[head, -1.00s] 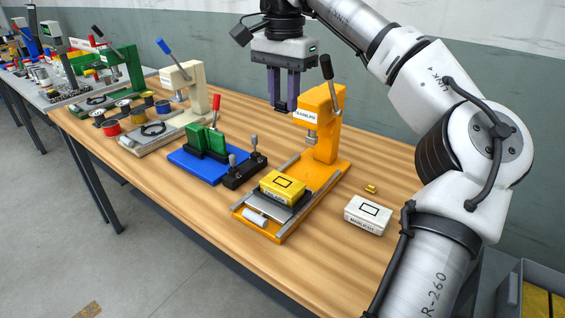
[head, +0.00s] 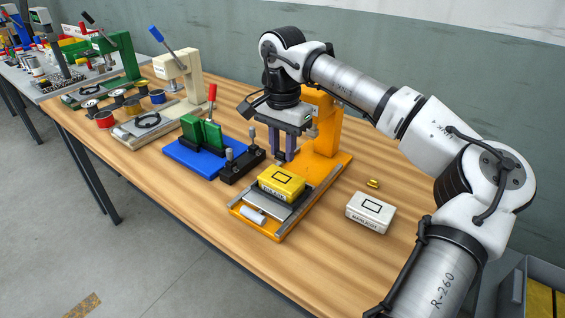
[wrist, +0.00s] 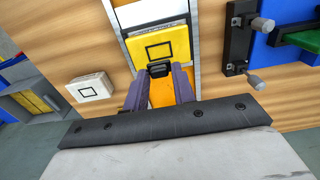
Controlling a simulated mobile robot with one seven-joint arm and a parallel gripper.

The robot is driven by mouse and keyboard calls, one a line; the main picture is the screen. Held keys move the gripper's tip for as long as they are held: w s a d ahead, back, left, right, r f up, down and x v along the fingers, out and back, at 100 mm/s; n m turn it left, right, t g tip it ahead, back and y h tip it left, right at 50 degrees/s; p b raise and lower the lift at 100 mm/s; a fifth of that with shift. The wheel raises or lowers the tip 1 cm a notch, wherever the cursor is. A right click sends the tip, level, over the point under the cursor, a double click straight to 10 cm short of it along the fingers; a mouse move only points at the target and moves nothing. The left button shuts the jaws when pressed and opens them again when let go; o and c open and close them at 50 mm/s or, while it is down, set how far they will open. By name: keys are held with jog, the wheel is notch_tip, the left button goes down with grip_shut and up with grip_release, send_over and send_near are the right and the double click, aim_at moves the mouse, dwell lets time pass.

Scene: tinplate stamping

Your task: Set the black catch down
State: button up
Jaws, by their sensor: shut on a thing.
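My gripper (head: 284,157) is over the orange press base, just behind the yellow tin. In the wrist view its two purple fingers are closed on the small black catch (wrist: 159,70), which sits between the fingertips by the edge of the yellow tin (wrist: 158,48). Whether the catch touches the tin I cannot tell.
A white tin (head: 370,212) and a small brass-yellow part (head: 373,183) stand right of the press. A black block with two grey-topped knobs (head: 241,167) and a blue fixture (head: 192,158) with green blocks stand to its left. The table front is clear.

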aim_at(283, 176)
jog(key=shift+f, duration=2.55)
jog(key=o, duration=1)
notch_tip(283, 176, up, 12)
jog(key=shift+r, duration=0.15)
